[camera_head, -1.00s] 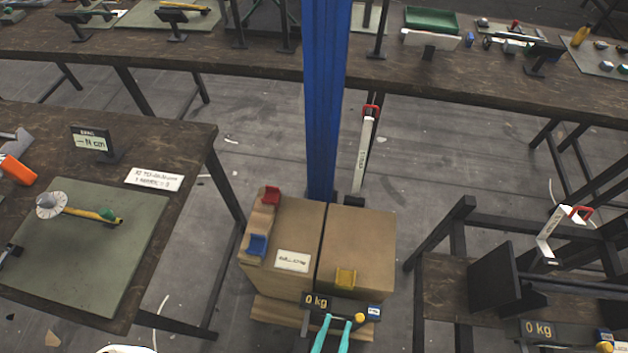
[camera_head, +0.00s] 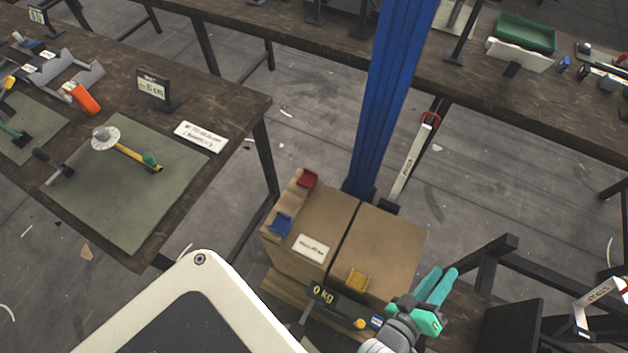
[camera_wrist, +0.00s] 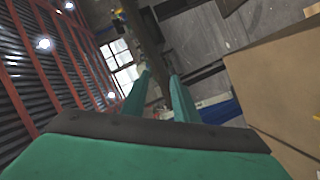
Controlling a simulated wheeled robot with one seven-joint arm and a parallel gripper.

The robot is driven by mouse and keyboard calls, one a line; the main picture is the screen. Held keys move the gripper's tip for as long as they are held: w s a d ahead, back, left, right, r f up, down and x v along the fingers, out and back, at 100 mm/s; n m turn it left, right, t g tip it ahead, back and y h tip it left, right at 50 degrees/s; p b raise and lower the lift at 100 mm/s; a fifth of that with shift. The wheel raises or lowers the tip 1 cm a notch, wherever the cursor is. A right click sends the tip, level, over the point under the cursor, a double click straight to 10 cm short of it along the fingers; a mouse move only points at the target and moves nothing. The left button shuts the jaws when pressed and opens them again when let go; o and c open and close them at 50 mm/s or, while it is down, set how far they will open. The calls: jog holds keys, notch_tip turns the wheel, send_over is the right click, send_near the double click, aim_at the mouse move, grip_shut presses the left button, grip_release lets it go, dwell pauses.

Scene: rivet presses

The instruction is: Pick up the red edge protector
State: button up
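The red edge protector (camera_head: 307,179) is a small red bracket at the back left of the cardboard box (camera_head: 338,220), on a wooden strip along the box's left edge. My gripper (camera_head: 442,284) has two teal fingers and is at the front right of the box, away from the red protector. The fingers stand apart with nothing between them. In the wrist view my gripper (camera_wrist: 160,95) also shows its fingers apart and empty. The red protector does not show in the wrist view.
A blue protector (camera_head: 281,223) and a yellow protector (camera_head: 357,280) sit on the box. A blue post (camera_head: 393,90) rises behind it. Workbenches (camera_head: 240,105) stand left and behind; a dark frame (camera_head: 500,250) is at right.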

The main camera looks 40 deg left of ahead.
jog(key=w+a+r+n+g+h, duration=0.1)
jog(key=w+r+h, duration=0.3)
jog(key=w, duration=0.8)
jog(key=w+a+r+n+h, duration=0.1)
jog(key=w+r+h, duration=0.1)
jog(key=w+r, duration=0.65)
jog(key=w+a+f+g, duration=0.3)
jog(key=w+a+f, duration=0.1)
jog(key=w, duration=0.1)
jog(key=n+g+y, duration=0.7)
jog(key=n+g, duration=0.1)
jog(key=g, duration=0.4)
send_over(303, 184)
jog(key=f, duration=1.4)
jog(key=shift+w+f, duration=0.3)
jog(key=shift+f, duration=0.1)
jog(key=shift+s+a+f, duration=0.1)
jog(key=shift+f, duration=0.75)
jog(key=shift+s+f, duration=0.15)
jog(key=shift+f, duration=2)
grip_shut()
